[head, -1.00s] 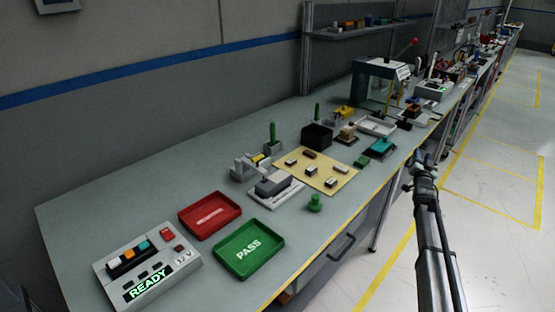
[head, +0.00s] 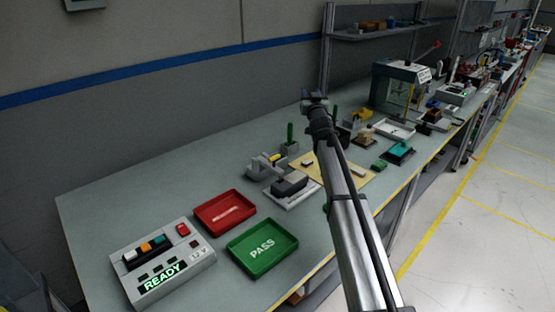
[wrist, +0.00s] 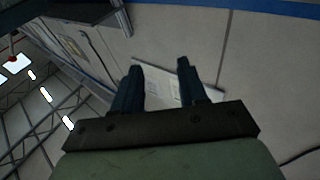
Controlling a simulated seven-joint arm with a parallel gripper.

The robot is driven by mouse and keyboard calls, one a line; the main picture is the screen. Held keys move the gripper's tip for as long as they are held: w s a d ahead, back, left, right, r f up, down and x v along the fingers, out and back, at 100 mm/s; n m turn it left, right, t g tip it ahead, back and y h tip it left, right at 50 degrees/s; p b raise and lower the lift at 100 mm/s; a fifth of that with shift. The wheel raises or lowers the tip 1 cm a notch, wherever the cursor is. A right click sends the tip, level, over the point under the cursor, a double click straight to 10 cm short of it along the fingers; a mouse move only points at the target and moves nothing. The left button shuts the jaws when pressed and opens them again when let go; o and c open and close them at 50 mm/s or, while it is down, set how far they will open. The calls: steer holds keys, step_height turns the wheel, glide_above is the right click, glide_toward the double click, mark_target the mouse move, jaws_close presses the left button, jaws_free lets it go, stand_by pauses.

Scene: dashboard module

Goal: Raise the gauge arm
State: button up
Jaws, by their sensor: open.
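A grey fixture (head: 264,166) with a small yellow part on it stands mid-bench, left of my arm; it looks like the gauge, but its arm is too small to make out clearly. In front of it a dark block (head: 289,185) sits on a pale base. My gripper (head: 315,97) is raised above the back of the bench, up and to the right of the grey fixture, touching nothing. In the wrist view my gripper (wrist: 160,72) shows two dark fingers, apart and empty, facing the wall.
A red tray (head: 225,228), a green PASS tray (head: 262,265) and a control box reading READY (head: 180,242) stand at the front left. My arm hides part of the tan board (head: 358,184). A press-like frame (head: 398,66) stands farther back.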

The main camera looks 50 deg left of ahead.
steer(key=s+a+r+n+g, duration=0.1)
steer(key=s+a+n+g, duration=0.1)
steer(key=s+a, duration=0.8)
steer(key=m+t+h, duration=0.3)
steer(key=m+h, duration=0.8)
steer(key=h, duration=0.6)
glide_toward(273, 159)
steer(key=x, duration=1.2)
steer(key=shift+w+a+f, duration=0.25)
steer(key=shift+a, duration=0.15)
jaws_close()
